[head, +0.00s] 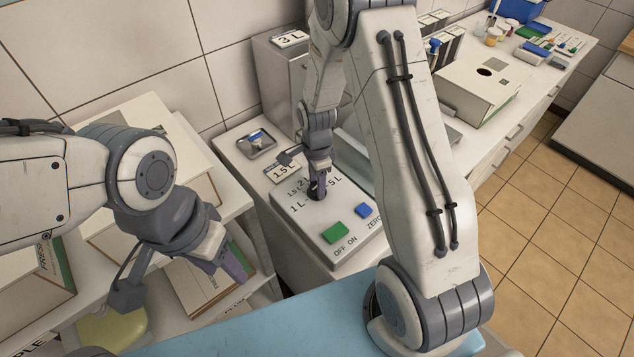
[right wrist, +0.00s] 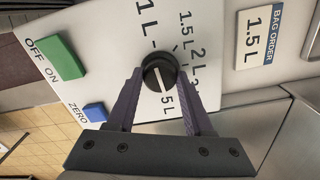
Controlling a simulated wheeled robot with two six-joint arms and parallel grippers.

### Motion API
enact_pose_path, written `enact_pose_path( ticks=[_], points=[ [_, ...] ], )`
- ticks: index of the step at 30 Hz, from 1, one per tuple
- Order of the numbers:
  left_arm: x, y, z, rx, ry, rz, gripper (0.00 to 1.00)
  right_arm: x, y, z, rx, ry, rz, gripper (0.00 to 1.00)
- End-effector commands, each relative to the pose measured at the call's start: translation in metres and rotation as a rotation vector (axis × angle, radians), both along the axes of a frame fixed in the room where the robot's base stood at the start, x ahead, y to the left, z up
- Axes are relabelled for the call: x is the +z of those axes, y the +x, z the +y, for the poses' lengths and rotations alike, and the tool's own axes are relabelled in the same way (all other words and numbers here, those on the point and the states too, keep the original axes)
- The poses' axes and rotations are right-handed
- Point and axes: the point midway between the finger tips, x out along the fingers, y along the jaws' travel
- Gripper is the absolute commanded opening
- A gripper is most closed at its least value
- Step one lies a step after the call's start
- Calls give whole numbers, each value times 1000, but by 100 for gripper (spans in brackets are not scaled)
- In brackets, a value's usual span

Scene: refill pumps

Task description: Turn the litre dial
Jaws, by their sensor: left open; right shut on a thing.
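The black litre dial (right wrist: 160,72) sits on the white control panel (head: 335,225), with a white line across its face. Litre marks ring it: 1 L, 1.5 L and 2 L read clearly, others are partly hidden. The line runs between the 1 L side and a partly covered mark ending in 5 L; I cannot tell which end points. My right gripper (right wrist: 159,78) is shut on the dial, one purple finger on each side. In the head view, the right gripper (head: 318,180) hides most of the dial. My left gripper (head: 182,280) is open and empty at lower left.
A bag order card (right wrist: 262,36) reading 1.5 L lies beside the panel. The panel has a green OFF/ON button (head: 335,232) and a blue ZERO button (head: 363,210). A small metal tray (head: 257,143) and a grey box labelled 3 L (head: 279,75) stand behind.

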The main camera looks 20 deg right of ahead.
Motion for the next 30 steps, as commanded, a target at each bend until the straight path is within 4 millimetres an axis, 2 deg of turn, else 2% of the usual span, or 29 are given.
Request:
enact_pose_path(
  ticks=[30],
  points=[
    [-11, 0, 0, -1, 0, 0, 50, 1, 1, 0, 920, -1, -2, 0]
  ],
)
